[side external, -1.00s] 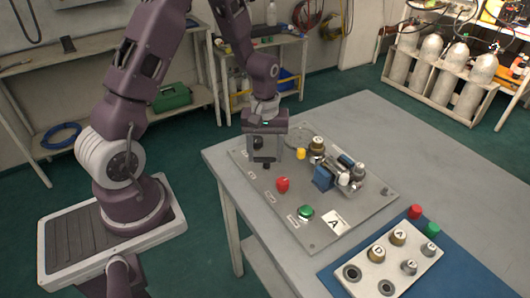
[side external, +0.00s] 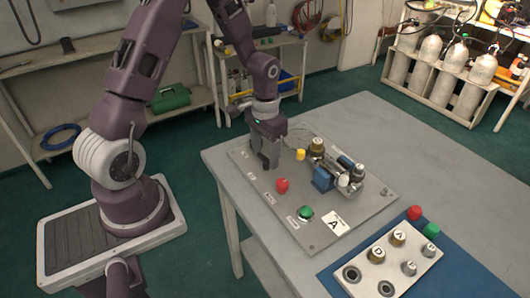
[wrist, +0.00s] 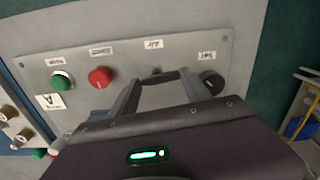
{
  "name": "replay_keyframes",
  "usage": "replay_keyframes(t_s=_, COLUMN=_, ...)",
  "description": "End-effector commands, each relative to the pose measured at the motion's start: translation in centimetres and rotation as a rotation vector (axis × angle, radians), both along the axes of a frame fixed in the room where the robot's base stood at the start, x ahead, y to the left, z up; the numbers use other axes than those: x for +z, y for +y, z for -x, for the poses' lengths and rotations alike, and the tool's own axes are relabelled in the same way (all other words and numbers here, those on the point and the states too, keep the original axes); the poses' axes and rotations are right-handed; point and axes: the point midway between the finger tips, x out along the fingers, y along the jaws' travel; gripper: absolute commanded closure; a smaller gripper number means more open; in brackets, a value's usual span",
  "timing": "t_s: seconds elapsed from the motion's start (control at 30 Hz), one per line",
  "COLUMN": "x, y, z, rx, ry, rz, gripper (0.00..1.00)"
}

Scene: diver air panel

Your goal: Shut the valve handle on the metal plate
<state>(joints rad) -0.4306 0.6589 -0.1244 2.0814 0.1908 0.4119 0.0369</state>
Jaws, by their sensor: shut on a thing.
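The metal plate (side external: 318,235) lies on the grey table and carries labelled controls. My gripper (side external: 266,162) is down at the plate's far left part in the side view, fingers pointing down. In the wrist view my gripper (wrist: 160,82) has its fingers apart with a dark bar (wrist: 162,75) between their tips, just below a small label. I take this bar as the valve handle; the fingers are shut on it. Its full shape and its angle are hidden by the fingers. In the side view the gripper covers it.
A black knob (wrist: 212,82) sits right beside one finger. A red knob (side external: 282,185) and a green button (side external: 306,214) are nearer. A blue-and-metal fitting (side external: 335,172) and a yellow knob (side external: 300,154) stand to the right. A white block (side external: 385,262) holds several lettered caps.

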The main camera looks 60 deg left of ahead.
Motion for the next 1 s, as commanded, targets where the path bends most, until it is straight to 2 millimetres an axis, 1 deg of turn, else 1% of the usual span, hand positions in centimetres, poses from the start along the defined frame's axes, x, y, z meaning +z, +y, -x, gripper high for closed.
replay_keyframes(t_s=0.1, x=0.07, y=0.02, z=-0.09, rx=-0.055, ry=-0.002, rz=-0.001, gripper=0.84)
replay_keyframes(t_s=0.3, x=0.08, y=-0.01, z=-0.11, rx=-0.112, ry=-0.002, rz=0.0, gripper=0.84)
replay_keyframes(t_s=0.87, x=0.06, y=0.0, z=-0.12, rx=-0.138, ry=-0.002, rz=-0.001, gripper=0.84)
replay_keyframes(t_s=0.9, x=0.06, y=0.0, z=-0.11, rx=-0.138, ry=-0.002, rz=-0.001, gripper=0.36)
replay_keyframes(t_s=0.97, x=0.05, y=0.0, z=-0.11, rx=-0.137, ry=-0.002, rz=-0.001, gripper=0.24)
replay_keyframes(t_s=1.0, x=0.05, y=0.0, z=-0.1, rx=-0.137, ry=-0.001, rz=-0.001, gripper=0.22)
